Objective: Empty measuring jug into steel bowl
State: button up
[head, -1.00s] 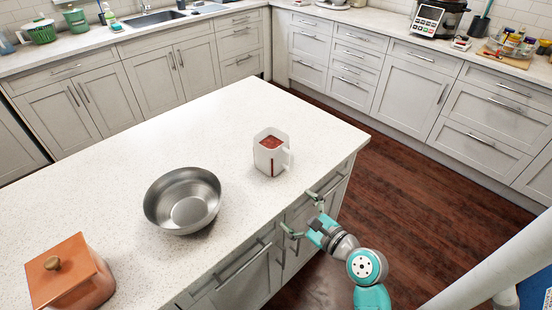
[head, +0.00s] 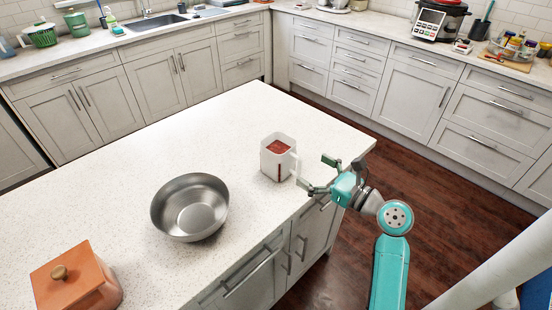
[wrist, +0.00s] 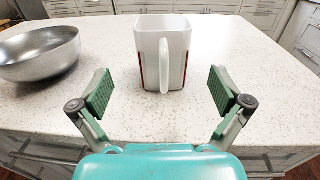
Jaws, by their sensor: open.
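The measuring jug (head: 273,160) is a white, squarish jug with red contents, upright on the island counter. Its handle faces my gripper (head: 316,174), and the jug shows in the wrist view (wrist: 150,58) straight ahead, between and beyond the fingertips. My gripper (wrist: 162,92) is open and empty, its green pads spread on either side of the handle's line and apart from the jug. The steel bowl (head: 163,212) stands on the counter left of the jug. It looks empty in the head view, and it also shows at the left in the wrist view (wrist: 40,70).
A copper-coloured box with a knobbed lid (head: 72,280) stands at the counter's near left. The island counter (head: 110,190) is clear between the box, bowl and jug. Its front edge and drawer handles (head: 250,275) lie below my gripper.

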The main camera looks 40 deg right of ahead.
aim_at(299, 159)
jog(key=shift+w+r, duration=0.2)
jog(key=shift+w, duration=0.05)
jog(key=w, duration=0.5)
jog(key=shift+w+a, duration=0.1)
jog(key=shift+a, duration=0.1)
jog(key=shift+w+a+r, duration=0.1)
jog(key=shift+w+r, duration=0.05)
jog(key=shift+w, duration=1.15)
jog(key=shift+w+a+r, duration=0.1)
jog(key=shift+w, duration=1.2)
jog(key=c, duration=1.6)
